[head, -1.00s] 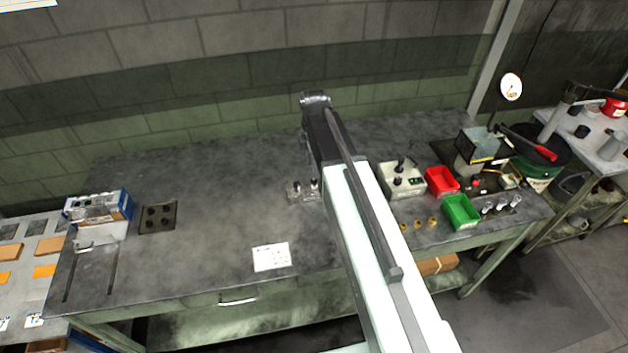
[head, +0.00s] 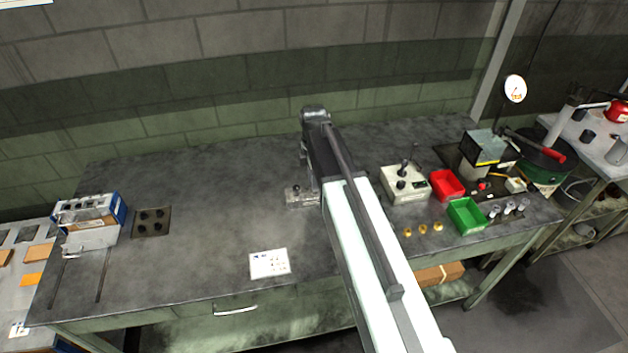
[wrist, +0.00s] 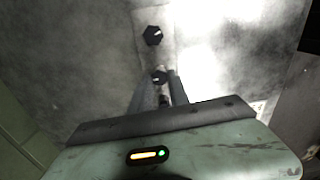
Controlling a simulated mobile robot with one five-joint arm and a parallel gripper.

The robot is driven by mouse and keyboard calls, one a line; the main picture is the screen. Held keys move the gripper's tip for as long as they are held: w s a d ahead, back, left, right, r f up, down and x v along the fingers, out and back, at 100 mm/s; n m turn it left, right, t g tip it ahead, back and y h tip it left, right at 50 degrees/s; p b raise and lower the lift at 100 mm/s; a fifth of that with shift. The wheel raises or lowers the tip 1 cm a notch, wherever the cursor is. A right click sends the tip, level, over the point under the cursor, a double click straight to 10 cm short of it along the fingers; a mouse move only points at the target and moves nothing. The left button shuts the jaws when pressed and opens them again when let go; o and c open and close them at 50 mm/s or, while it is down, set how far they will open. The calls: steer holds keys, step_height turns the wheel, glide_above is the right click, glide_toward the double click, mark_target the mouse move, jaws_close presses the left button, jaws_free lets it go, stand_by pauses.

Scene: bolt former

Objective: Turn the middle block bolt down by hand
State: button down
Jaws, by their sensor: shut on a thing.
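The steel block (head: 300,199) lies on the bench left of my arm in the head view, and my arm covers its right part. One dark bolt (head: 297,188) shows upright at its left end. In the wrist view, a dark hex bolt head (wrist: 152,36) stands clear beyond my fingers. The middle bolt (wrist: 160,77) sits between the tips of my gripper (wrist: 159,78), which is shut on it. A third small dark shape shows closer to the palm, partly hidden. How far the middle bolt is screwed in cannot be seen.
A paper sheet (head: 269,263) and a dark four-knob plate (head: 151,222) lie to the left. The bench's left middle is clear.

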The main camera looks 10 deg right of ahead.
steer(key=m, duration=0.6)
steer(key=shift+m, duration=0.4)
steer(key=m, duration=0.6)
steer(key=shift+w+d, duration=0.1)
steer(key=m, duration=0.7)
steer(key=shift+m, duration=0.3)
steer(key=m, duration=0.6)
steer(key=shift+d, duration=0.1)
steer(key=shift+m, duration=0.3)
steer(key=c, duration=1.2)
jaws_free()
steer(key=shift+c, duration=0.2)
